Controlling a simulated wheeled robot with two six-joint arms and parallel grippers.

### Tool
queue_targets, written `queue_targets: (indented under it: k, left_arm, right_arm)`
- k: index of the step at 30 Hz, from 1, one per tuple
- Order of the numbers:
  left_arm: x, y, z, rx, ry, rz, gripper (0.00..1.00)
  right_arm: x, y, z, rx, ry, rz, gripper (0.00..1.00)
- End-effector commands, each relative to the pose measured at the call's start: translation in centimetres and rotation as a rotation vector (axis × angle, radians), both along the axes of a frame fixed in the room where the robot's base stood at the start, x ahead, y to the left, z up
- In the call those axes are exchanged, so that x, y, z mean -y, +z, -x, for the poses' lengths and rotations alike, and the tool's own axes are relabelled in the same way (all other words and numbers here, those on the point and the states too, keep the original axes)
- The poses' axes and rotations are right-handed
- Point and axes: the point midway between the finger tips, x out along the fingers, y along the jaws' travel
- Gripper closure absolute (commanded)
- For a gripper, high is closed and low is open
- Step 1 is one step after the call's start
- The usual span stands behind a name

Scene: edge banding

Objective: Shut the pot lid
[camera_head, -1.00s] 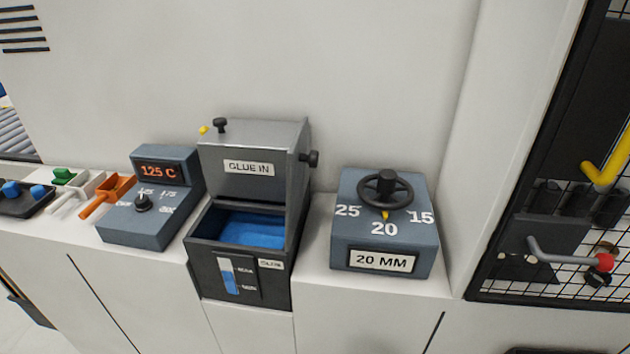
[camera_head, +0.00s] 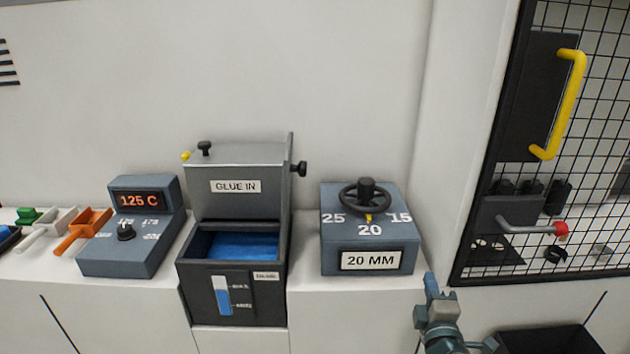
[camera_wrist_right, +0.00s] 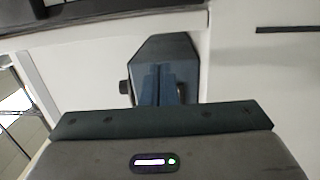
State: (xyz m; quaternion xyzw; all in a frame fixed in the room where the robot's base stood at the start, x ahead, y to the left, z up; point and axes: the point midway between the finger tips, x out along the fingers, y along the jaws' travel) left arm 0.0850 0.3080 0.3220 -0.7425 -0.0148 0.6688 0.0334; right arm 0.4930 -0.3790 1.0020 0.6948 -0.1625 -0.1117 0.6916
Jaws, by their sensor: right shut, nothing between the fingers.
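The glue pot (camera_head: 192,306) is a dark box with blue glue (camera_head: 244,246) inside and a level gauge on its front. Its grey lid (camera_head: 236,193), labelled GLUE IN, stands raised at the back, so the pot is open. A black knob (camera_head: 299,168) sits at the lid's right side. My right gripper (camera_head: 431,284) is at the lower right, in front of the counter and right of the pot, apart from it. It is shut and empty; its fingers also show in the right wrist view (camera_wrist_right: 160,88). My left gripper is not in view.
A 20 MM box with a handwheel (camera_head: 368,259) stands right of the pot. A 125 C control box (camera_head: 128,258) and an orange scoop (camera_head: 82,231) stand left. A mesh door with a yellow handle (camera_head: 572,102) is at the right. A dark bin (camera_head: 550,340) is below it.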

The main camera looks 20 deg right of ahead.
Motion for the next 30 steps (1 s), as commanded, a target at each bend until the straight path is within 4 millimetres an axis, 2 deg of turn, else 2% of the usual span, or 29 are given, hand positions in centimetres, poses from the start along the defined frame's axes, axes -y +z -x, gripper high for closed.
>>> queue_targets:
  k: [1,5,6,8,9,12,16,18,21,25,30]
  left_arm:
    - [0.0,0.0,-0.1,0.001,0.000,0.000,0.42]
    - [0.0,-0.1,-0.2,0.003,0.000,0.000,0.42]
    - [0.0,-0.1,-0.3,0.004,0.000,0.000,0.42]
    - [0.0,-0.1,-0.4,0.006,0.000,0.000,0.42]
    - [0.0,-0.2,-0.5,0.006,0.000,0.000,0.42]
    - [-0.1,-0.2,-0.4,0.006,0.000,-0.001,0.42]
    - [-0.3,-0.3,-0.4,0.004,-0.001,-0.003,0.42]
    - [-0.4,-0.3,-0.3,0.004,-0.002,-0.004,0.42]
    - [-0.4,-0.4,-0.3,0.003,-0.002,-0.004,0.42]
    - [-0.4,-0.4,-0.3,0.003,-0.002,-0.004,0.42]
    - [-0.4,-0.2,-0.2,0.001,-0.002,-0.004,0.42]
  right_arm:
    - [-0.4,2.7,-0.8,0.051,0.028,0.129,1.00]
    - [-2.7,9.5,-2.0,0.183,0.093,0.548,1.00]
    - [-3.8,11.6,-2.2,0.225,0.106,0.704,1.00]
    - [-5.7,14.4,-2.4,0.285,0.118,0.958,1.00]
    - [-7.0,16.0,-2.4,0.322,0.117,1.138,1.00]
    - [-10.2,18.5,-2.6,0.385,0.093,1.602,1.00]
    - [-12.5,19.4,-3.3,0.393,0.011,2.181,1.00]
    - [-12.6,19.3,-4.0,0.361,-0.043,2.446,1.00]
    - [-11.9,19.2,-5.0,0.289,-0.111,2.736,1.00]
    - [-10.8,19.2,-5.9,0.207,-0.164,2.948,1.00]
    - [-10.5,19.3,-6.4,0.173,-0.178,3.009,1.00]
